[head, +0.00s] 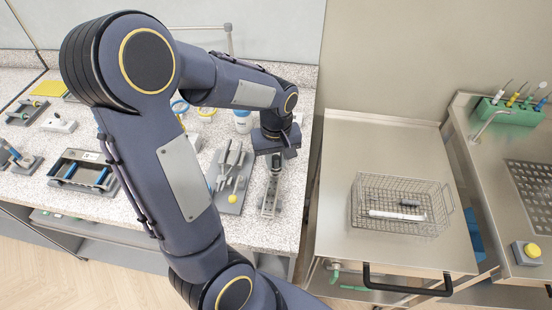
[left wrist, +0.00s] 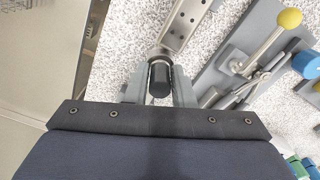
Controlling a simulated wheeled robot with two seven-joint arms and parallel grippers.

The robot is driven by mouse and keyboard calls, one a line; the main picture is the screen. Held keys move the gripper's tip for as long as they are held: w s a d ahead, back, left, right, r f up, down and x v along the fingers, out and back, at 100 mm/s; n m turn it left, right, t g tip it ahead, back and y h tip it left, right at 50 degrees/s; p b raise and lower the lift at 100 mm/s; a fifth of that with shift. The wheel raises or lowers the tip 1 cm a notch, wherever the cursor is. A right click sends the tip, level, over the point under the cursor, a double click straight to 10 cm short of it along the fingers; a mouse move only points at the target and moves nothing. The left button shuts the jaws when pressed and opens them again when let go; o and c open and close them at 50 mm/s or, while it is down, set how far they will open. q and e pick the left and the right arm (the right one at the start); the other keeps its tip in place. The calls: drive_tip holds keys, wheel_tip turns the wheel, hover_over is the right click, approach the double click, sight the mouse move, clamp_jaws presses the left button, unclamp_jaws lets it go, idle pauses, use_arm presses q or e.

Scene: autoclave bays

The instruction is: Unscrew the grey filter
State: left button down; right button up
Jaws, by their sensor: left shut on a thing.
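My left gripper (head: 276,158) is over the speckled worktop, pointing down at the top end of a perforated metal bracket (head: 271,190). In the left wrist view, the gripper's two grey fingers (left wrist: 159,92) stand on either side of a dark grey, short cylinder, the filter (left wrist: 160,79), and are shut on it. The filter sits at the near end of the perforated metal bracket (left wrist: 184,24) and appears joined to it; the join itself is partly hidden. In the head view the gripper hides the filter. My right gripper is not in view.
A grey plate with a yellow-knobbed lever (head: 233,198) stands just left of the bracket. A wire basket (head: 402,232) with a white and a dark item sits on the steel table at right. A blue-rod rack (head: 66,170) is at left.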

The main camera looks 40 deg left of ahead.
sight(276, 158)
use_arm(q)
drive_tip(key=shift+r+p, duration=1.35)
drive_tip(key=shift+r, duration=0.35)
drive_tip(key=shift+s, duration=0.1)
